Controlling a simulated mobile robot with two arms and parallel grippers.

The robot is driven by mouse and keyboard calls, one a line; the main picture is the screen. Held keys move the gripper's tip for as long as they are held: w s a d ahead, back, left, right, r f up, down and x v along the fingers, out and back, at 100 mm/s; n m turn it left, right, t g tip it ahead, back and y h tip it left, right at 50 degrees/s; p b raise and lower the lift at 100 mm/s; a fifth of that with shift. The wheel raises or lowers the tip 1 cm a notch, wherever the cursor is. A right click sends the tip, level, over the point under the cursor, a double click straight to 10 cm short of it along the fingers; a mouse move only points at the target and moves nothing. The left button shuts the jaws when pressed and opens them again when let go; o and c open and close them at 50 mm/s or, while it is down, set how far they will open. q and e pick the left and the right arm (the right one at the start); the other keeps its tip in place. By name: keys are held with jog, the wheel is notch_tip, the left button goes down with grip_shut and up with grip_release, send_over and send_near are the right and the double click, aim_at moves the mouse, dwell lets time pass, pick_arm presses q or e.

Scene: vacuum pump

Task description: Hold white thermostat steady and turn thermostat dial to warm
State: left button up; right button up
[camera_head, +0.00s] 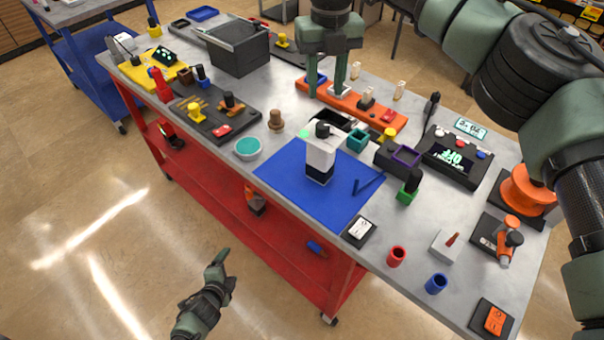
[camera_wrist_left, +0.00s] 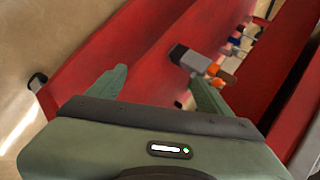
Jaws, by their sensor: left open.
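A white upright block with a black knob on top, which looks like the thermostat (camera_head: 320,152), stands on a blue mat (camera_head: 283,182) near the middle of the table. A green patch shows beside its top; its dial marks are too small to read. My left gripper (camera_head: 225,268) is open and empty, low over the floor in front of the table, well apart from the block. Its spread fingers also show in the left wrist view (camera_wrist_left: 158,82). My right gripper (camera_head: 326,84) has its fingers apart over the orange rail, behind the block and not touching it.
The orange rail (camera_head: 384,115) holds small white pieces. A teal bowl (camera_head: 248,148), a brown knob-shaped piece (camera_head: 276,120) and a teal box (camera_head: 358,139) stand around the mat. The red lower shelf (camera_head: 222,184) lies below the tabletop. The mat's front left is clear.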

aim_at(315, 161)
pick_arm(q)
jog(key=w+d+r+m+t+h, duration=0.1)
jog(key=w+r+m+t, duration=0.45)
jog(key=r, duration=0.85)
jog(key=w+d+r+m+t+h, duration=0.1)
jog(key=w+r+m+t, duration=0.1)
jog(key=w+r+m, duration=0.75)
jog(key=s+d+r+m+h, duration=0.1)
jog(key=d+r+m+h, duration=0.1)
jog(key=d, duration=0.4)
jog(key=s+d+r+m+g+h, duration=0.1)
jog(key=d+r+m+h, duration=0.2)
jog(key=d, duration=0.4)
jog(key=s+d+r+m+g+h, duration=0.1)
jog(key=d+r+m+h, duration=0.1)
jog(key=d+r+m, duration=0.3)
jog(key=shift+s+d+m, duration=0.25)
jog(key=shift+d+m, duration=0.55)
jog(key=shift+w+d+h, duration=0.2)
jog(key=shift+d+h, duration=0.05)
jog(key=shift+h, duration=0.15)
jog(key=x, duration=0.7)
